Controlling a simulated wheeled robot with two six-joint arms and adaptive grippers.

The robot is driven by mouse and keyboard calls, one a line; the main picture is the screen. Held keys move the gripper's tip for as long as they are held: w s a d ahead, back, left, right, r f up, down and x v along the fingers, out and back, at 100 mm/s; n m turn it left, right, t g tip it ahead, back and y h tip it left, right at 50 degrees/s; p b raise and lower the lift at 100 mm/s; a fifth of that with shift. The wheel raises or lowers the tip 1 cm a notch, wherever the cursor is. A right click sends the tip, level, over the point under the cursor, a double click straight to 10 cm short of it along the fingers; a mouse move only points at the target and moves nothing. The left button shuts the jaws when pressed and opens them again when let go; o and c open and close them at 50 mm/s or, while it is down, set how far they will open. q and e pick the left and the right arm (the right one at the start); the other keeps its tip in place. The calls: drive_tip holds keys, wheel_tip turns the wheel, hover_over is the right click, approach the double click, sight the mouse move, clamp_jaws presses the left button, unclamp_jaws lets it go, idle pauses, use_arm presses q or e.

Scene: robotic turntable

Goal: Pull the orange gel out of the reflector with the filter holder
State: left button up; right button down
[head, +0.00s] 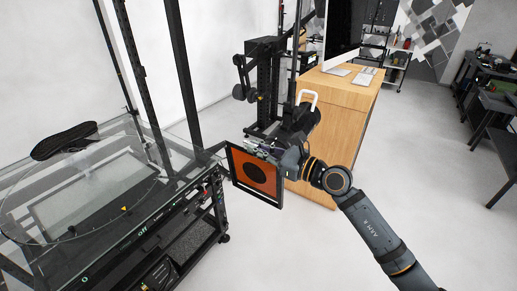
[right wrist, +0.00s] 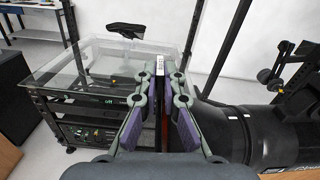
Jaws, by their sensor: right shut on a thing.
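The filter holder is a thin black square frame (head: 233,170) with an orange gel (head: 241,169) in it. A dark round area shows in the gel's middle. My right gripper (head: 264,150) is shut on the frame's upper edge. In the right wrist view my right gripper (right wrist: 161,72) has the holder edge-on between its fingers, with a thin orange-red strip (right wrist: 165,128) showing. The reflector is part of the black cylindrical lamp (right wrist: 232,134), close to the right of the holder there; I cannot tell whether they touch. In the head view the lamp (head: 298,118) is partly hidden behind my gripper.
A wooden desk (head: 335,92) with a monitor stands behind my right arm. Black posts rise beside the turntable.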

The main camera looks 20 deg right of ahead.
wheel_tip(320, 180, up, 18)
drive_tip(key=s+a+p, duration=0.1)
drive_tip(key=p, duration=0.5)
drive_tip(key=shift+a, duration=0.25)
idle(2.4)
